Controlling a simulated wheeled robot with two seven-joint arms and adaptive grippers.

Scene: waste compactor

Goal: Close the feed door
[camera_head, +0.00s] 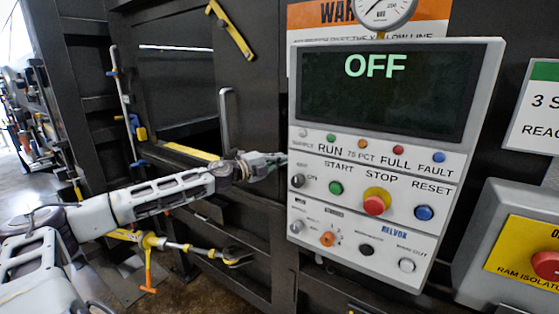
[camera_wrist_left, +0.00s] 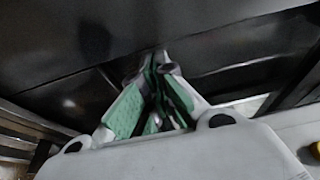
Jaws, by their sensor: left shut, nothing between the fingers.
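A grey upright handle (camera_head: 226,118) sits at the right of this area. My left gripper (camera_head: 276,160) is below and right of the handle, near the control box's left edge, shut and empty. In the left wrist view its green-padded fingers (camera_wrist_left: 153,95) meet in front of dark metal surfaces. My right gripper is not in view.
The control box (camera_head: 395,155) with its OFF screen stands close right of my left gripper. A red isolator button (camera_head: 547,265) is at far right. A yellow strip (camera_head: 190,151) runs below the dark panel. A yellow-handled tool (camera_head: 140,238) lies below my left forearm.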

